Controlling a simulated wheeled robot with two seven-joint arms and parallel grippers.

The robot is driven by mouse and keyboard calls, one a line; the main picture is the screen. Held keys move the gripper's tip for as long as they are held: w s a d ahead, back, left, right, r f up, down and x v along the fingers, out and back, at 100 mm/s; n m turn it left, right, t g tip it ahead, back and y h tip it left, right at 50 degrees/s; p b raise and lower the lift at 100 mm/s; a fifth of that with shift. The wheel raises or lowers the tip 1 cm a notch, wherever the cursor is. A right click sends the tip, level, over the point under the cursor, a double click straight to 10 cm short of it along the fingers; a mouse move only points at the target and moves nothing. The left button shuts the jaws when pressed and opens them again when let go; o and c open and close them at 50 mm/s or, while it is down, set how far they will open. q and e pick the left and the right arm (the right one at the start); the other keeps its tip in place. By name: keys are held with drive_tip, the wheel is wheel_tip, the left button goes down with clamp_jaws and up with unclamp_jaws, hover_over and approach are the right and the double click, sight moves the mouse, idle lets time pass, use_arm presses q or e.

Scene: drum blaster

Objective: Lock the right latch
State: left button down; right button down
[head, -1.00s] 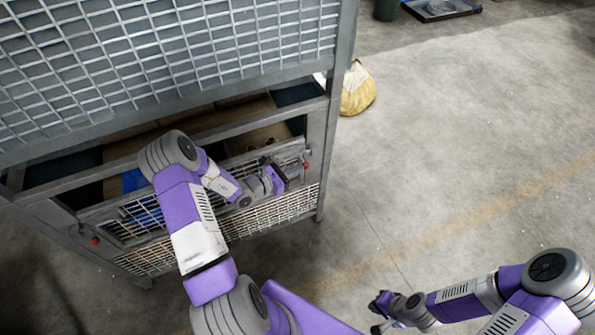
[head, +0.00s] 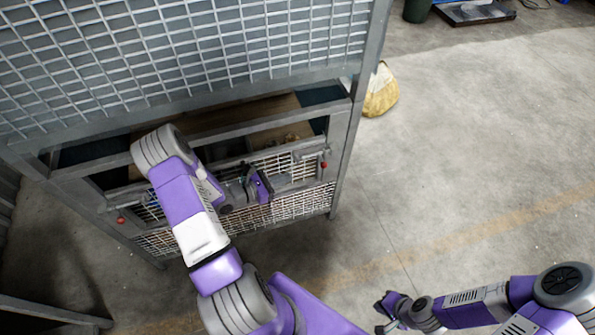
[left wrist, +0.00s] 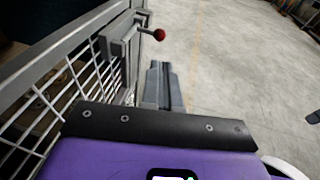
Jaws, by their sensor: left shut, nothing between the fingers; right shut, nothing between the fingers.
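The right latch shows in the head view as a red knob (head: 323,165) by the right post of the mesh cage. In the left wrist view its grey bolt body (left wrist: 122,42) sits on the frame's top bar, with the red knob (left wrist: 159,34) sticking out to the right. My left gripper (head: 283,179) is in front of the mesh panel, left of the latch. Its shut, empty fingers (left wrist: 164,85) point forward, apart from the knob. My right gripper (head: 384,312) is shut and empty, low over the floor, far from the cage.
The mesh panel (head: 280,210) closes the lower front of the cage, with a second red knob (head: 121,220) at its left end. A yellow sack (head: 381,90) lies right of the cage. The concrete floor (head: 470,150) on the right is mostly clear.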

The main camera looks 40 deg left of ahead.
use_arm(q)
drive_tip(key=shift+v, duration=1)
drive_tip(key=shift+d, duration=0.15)
drive_tip(key=s+d+f+m+g+h, duration=0.2)
drive_tip(key=d+m+g, duration=0.15)
drive_tip(key=d, duration=0.35)
drive_tip(key=s+d+f+m+g+h, duration=0.25)
drive_tip(key=d+g, duration=0.25)
drive_tip(key=d, duration=0.3)
drive_tip(key=s+d+f+m+g+y, duration=0.55)
drive_tip(key=s+d+m+g, duration=0.35)
drive_tip(key=m, duration=0.5)
drive_tip(key=m+t, duration=0.1)
drive_tip(key=m, duration=0.1)
drive_tip(key=w+d+m+t+y, duration=0.1)
drive_tip(key=m, duration=0.2)
drive_tip(key=d+m+t+p, duration=0.1)
drive_tip(key=m, duration=0.2)
drive_tip(key=shift+w+d+f+t+y, duration=0.2)
drive_tip(key=shift+w+d+t+y, duration=0.05)
drive_tip(key=shift+t+y, duration=0.15)
